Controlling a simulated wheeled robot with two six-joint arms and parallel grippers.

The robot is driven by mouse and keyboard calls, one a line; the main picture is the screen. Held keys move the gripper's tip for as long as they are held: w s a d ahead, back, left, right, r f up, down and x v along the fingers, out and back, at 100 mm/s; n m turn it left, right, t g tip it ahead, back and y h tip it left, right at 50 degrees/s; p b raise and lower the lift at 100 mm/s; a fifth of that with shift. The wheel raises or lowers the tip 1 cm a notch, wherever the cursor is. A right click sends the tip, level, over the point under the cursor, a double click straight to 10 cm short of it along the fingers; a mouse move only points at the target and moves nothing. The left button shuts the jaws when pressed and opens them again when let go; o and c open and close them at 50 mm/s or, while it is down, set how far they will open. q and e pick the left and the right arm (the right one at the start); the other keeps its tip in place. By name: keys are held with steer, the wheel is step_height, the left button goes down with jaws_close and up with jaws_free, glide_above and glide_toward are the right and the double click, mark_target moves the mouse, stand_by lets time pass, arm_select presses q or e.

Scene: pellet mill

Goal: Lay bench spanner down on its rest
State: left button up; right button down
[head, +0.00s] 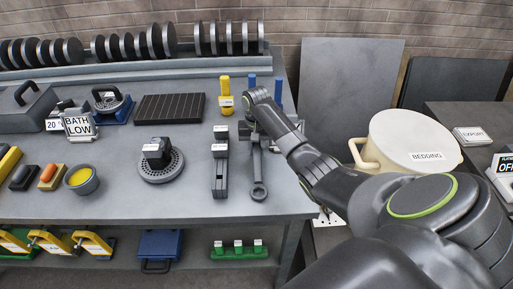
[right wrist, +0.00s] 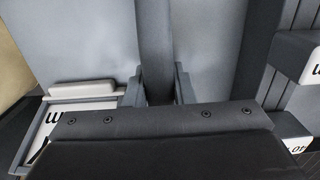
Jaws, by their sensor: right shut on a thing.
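The bench spanner (head: 258,172) is a dark grey bar with a ring end toward the front of the bench. My right gripper (head: 255,132) is shut on its far part. In the right wrist view the spanner (right wrist: 155,40) runs as a dark bar between the fingers (right wrist: 157,88). I cannot tell whether the spanner touches the bench or hangs just above it. No rest for the spanner can be made out clearly. My left gripper is not in view.
A dark upright slotted piece with white labels (head: 220,172) stands close left of the spanner. A yellow-handled tool (head: 226,97) and blue pegs stand behind. A cream bedding tub (head: 400,142) is to the right. Bare bench (head: 120,205) lies at front left.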

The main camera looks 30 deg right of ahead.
steer(key=shift+f, duration=0.25)
steer(key=c, duration=0.6)
jaws_free()
steer(key=shift+f, duration=0.1)
steer(key=shift+w+r+p, duration=0.1)
steer(key=shift+r+p, duration=0.2)
steer(key=shift+r, duration=4.3)
